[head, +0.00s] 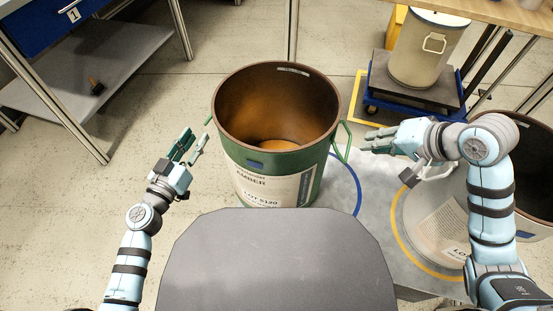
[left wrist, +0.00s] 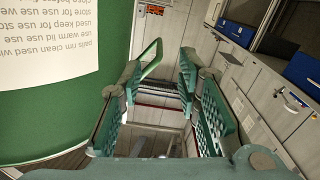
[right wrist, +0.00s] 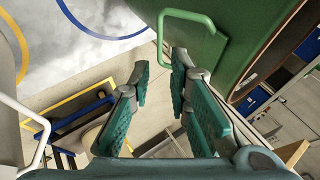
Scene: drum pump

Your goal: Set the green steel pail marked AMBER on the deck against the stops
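The green steel pail marked AMBER (head: 310,185) stands upright, centre of the head view, with brown inside and a loop handle on each side. Its green wall fills the left of the left wrist view (left wrist: 40,125) and the upper right of the right wrist view (right wrist: 245,25). My left gripper (head: 191,147) is open and empty, just left of the pail; the left handle (left wrist: 152,57) shows beyond its fingertips. My right gripper (head: 368,142) is open, just right of the pail, fingertips close to the right handle (right wrist: 218,42). Neither gripper holds a handle.
A low blue-edged cart (head: 416,92) with a grey top carries a cream pail (head: 422,55) at the back right. Another pail (head: 435,225) stands in a yellow ring at right, partly behind my right arm. A grey shelf (head: 95,70) is at left.

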